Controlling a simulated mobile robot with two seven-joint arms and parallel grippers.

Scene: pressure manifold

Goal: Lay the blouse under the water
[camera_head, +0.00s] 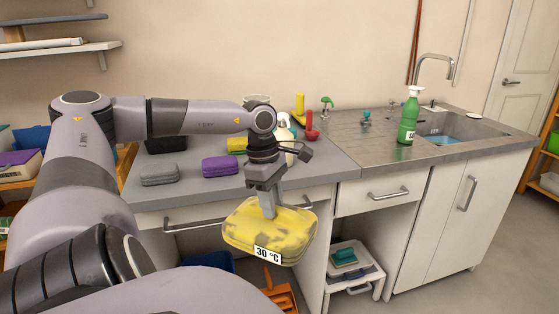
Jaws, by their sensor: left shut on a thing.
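The blouse appears as a folded yellow bundle (245,228) with dark stains and a white "30 °C" tag. My left gripper (268,206) points down and is shut on it, holding it in the air in front of the counter's drawers. The sink (470,128) is set into the steel worktop at the right. Blue water (442,140) shows in its basin, and a curved tap (432,58) stands behind it. My right gripper is not in view.
A green spray bottle (408,118) stands left of the sink. A purple folded cloth (220,165) and a grey one (160,173) lie on the grey counter. A red plunger-like item (312,131) and a white bottle stand farther back. The worktop's front middle is clear.

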